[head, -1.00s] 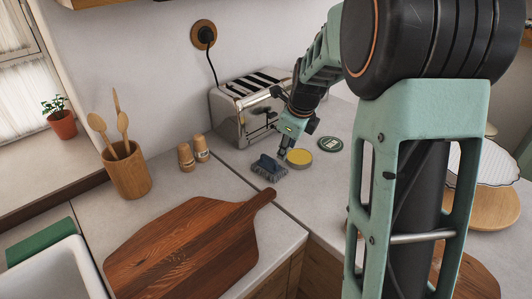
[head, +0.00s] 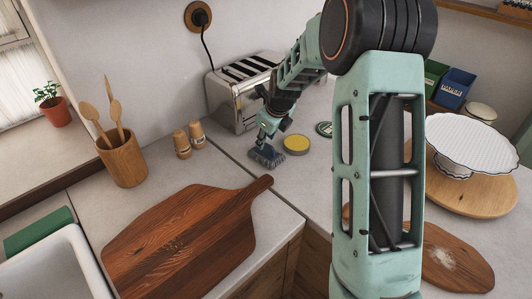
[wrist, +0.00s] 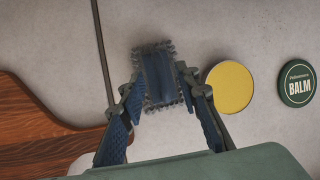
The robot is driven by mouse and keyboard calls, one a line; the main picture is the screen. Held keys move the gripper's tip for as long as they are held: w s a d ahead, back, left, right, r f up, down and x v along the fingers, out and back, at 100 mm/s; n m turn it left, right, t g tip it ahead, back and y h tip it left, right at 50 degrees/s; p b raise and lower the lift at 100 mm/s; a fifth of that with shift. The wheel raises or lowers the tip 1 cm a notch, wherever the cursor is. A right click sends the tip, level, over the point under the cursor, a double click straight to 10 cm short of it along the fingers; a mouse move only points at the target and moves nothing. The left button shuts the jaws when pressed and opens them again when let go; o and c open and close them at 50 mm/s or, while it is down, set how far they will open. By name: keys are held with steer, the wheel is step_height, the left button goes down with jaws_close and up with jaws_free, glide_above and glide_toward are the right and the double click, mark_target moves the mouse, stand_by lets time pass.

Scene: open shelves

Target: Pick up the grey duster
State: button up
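The grey duster (head: 268,157), with grey bristles and a dark blue back, lies on the counter in front of the toaster. My gripper (head: 265,142) is pointed down right over it. In the wrist view the duster (wrist: 158,80) lies between the fingertips of my gripper (wrist: 162,88), one finger on each side of its blue back. The fingers are apart and very close to its sides; firm contact is not clear. The duster appears to rest on the counter.
A yellow-topped tin (head: 296,144) stands just right of the duster, with a green balm tin (wrist: 297,83) beyond it. The toaster (head: 238,95) is behind. A wooden cutting board (head: 185,240) lies in front left. Wooden shakers (head: 182,144) stand left.

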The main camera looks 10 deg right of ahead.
mark_target(266, 151)
steer(key=shift+x, duration=1.4)
steer(key=shift+d, duration=0.1)
jaws_close()
